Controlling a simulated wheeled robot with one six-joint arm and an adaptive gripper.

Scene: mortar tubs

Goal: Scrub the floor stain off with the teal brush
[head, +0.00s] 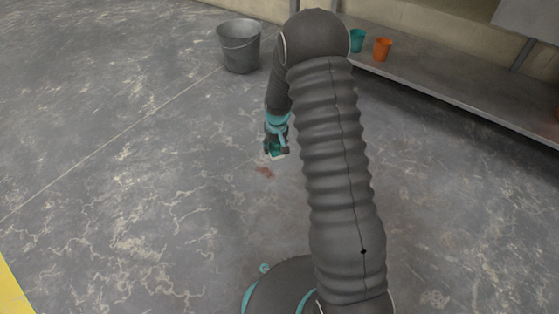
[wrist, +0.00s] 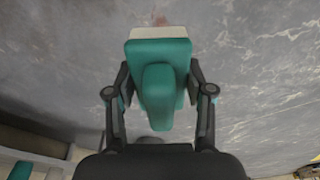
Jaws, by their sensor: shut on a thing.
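The teal brush (wrist: 160,62) is between the two fingers of my gripper (wrist: 158,82) in the wrist view, with its pale bristle edge at the top. In the head view my gripper (head: 276,146) is low over the floor, left of my arm, shut on the brush (head: 277,154). The stain (head: 264,172) is a small reddish-brown patch on the grey floor, just in front of the brush and slightly left. I cannot tell whether the bristles touch the floor. In the wrist view a bit of reddish colour shows just beyond the bristle edge.
A grey metal bucket (head: 239,48) stands on the floor at the back. A long grey bench (head: 460,95) runs along the right wall, with a teal cup (head: 357,41) and an orange cup (head: 382,49) on it. A yellow floor marking (head: 12,292) is at lower left. The floor on the left is clear.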

